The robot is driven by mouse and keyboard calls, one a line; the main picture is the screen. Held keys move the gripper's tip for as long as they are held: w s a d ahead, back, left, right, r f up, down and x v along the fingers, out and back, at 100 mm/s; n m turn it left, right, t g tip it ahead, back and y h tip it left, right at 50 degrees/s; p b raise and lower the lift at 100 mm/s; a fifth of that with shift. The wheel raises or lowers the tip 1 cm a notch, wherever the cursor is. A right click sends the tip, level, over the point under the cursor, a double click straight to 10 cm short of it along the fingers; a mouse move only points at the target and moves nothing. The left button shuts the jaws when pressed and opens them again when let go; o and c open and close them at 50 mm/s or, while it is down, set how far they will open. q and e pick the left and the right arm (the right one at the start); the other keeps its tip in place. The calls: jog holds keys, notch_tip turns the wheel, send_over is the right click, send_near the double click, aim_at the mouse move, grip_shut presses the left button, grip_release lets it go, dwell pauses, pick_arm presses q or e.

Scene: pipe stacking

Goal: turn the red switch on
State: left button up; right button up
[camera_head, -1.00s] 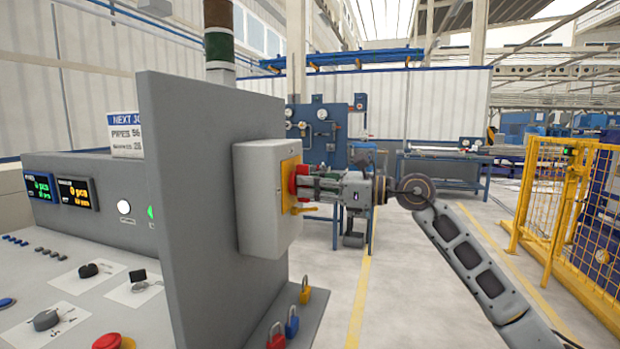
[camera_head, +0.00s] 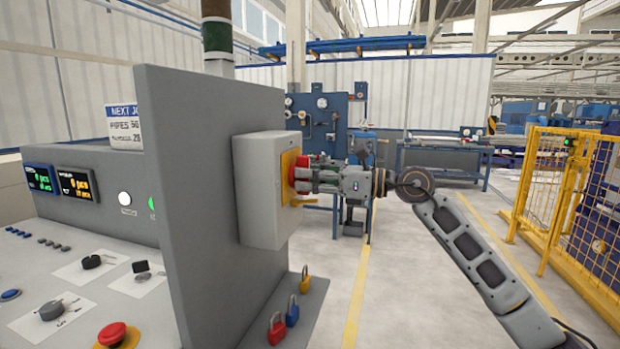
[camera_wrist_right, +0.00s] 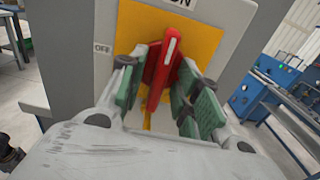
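The red switch (camera_wrist_right: 163,60) is a red handle on a yellow plate (camera_wrist_right: 196,36), with an OFF label at left and ON at the top. It points up, leaning slightly right, towards the ON label in the right wrist view. The plate is on a grey box (camera_head: 262,190). My right gripper (camera_wrist_right: 163,80) is open, its green-padded fingers on either side of the handle. The left finger is very close to the handle; contact is unclear. In the head view my right gripper (camera_head: 309,176) partly hides the switch. My left gripper is not in view.
The box is fixed to an upright grey panel (camera_head: 205,170) beside a console with knobs and a red button (camera_head: 112,334). A yellow fence (camera_head: 560,200) stands at right; the floor between is clear.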

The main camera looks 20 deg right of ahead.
dwell(0.3)
jog(key=v, duration=1.2)
dwell(0.6)
dwell(0.4)
jog(key=shift+a, duration=0.1)
